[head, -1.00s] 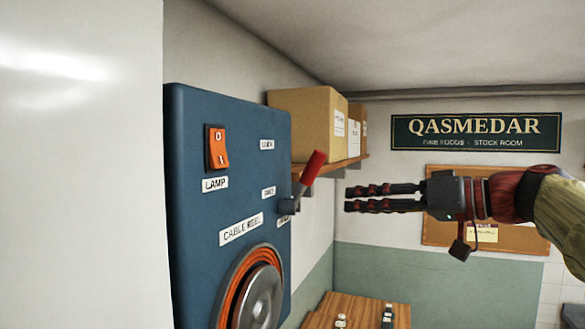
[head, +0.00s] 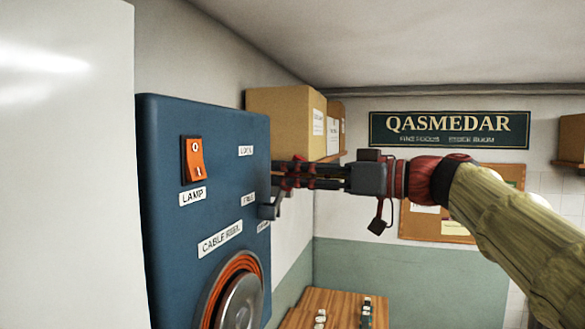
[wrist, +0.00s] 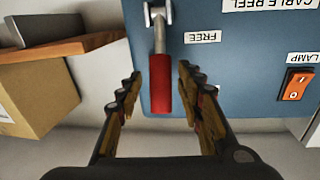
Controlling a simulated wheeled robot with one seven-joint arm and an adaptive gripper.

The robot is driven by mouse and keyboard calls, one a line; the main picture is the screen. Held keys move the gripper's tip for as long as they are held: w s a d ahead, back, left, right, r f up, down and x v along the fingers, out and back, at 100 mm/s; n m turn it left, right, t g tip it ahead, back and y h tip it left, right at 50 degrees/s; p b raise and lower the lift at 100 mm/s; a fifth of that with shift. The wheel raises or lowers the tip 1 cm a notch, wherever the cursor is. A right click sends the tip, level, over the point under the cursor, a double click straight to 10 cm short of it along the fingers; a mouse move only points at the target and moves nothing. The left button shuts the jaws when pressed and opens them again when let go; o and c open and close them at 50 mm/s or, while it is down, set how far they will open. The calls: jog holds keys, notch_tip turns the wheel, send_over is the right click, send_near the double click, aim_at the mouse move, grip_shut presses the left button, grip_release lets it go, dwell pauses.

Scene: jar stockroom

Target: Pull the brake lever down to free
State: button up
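The brake lever has a red grip (wrist: 160,88) and a grey metal stem (wrist: 159,35) on the side of the blue panel (head: 200,120). In the wrist view, the red grip lies between the two fingers, with a visible gap on each side. In the head view, my gripper (head: 292,176) reaches left to the lever and mostly hides its grip; the grey lever mount (head: 268,211) shows just below. My gripper is open around the grip. A FREE label (wrist: 201,37) sits beside the lever in the wrist view.
The panel also carries an orange lamp switch (head: 194,160) and a cable reel (head: 238,295). A shelf with cardboard boxes (head: 284,115) is just behind the gripper. A wooden table (head: 305,301) stands below. A white surface (head: 60,180) fills the left side.

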jog(key=shift+a, duration=0.1)
jog(key=shift+c, duration=0.7)
jog(key=c, duration=0.8)
grip_shut()
